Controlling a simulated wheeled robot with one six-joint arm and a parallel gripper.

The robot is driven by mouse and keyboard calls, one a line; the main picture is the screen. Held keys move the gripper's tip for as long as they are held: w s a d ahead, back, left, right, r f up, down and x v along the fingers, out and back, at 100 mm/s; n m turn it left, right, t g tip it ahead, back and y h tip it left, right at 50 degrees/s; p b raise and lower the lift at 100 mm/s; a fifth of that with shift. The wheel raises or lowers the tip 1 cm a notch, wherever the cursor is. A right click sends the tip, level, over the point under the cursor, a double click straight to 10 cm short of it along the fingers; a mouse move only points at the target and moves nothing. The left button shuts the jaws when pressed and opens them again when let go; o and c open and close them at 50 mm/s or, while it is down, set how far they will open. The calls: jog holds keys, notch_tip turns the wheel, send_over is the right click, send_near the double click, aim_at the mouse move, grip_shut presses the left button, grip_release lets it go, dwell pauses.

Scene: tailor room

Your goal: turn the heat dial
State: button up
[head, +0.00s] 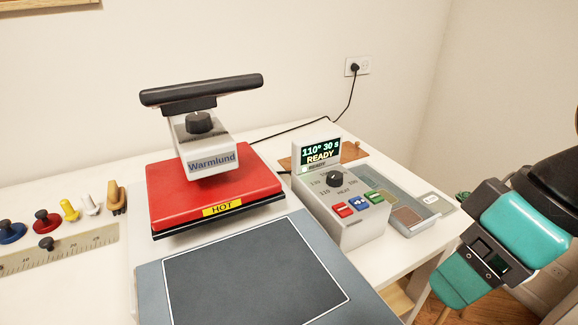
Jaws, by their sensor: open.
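The heat dial (335,180) is a small dark round knob on the sloped face of the grey control box (362,232). Nothing covers the dial.
Red, blue and green buttons (358,203) sit just below the dial. The red heat press (165,193), marked HOT, stands left of the box with its dark bed (255,275) in front. A grey tray (405,217) lies between box and gripper. Pins and a ruler (75,243) lie far left.

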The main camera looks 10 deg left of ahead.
jog(key=w+a+r+n+h+p, duration=0.1)
jog(key=w+a+r+n+p, duration=0.15)
jog(key=w, duration=0.45)
jog(key=w+a+r+n+p, duration=0.1)
jog(key=w+r+n, duration=0.15)
jog(key=w, duration=0.35)
jog(key=w+a+r+n+h+p, duration=0.1)
jog(key=w+r+n+p, duration=0.1)
jog(key=w+n, duration=0.35)
jog(key=n+h+p, duration=0.2)
jog(key=n+p, duration=0.3)
jog(key=n, duration=0.2)
send_over(335, 174)
notch_tip(335, 174, down, 2)
notch_tip(335, 174, down, 17)
jog(key=p, duration=0.4)
jog(key=shift+s, duration=0.1)
jog(key=c, duration=0.9)
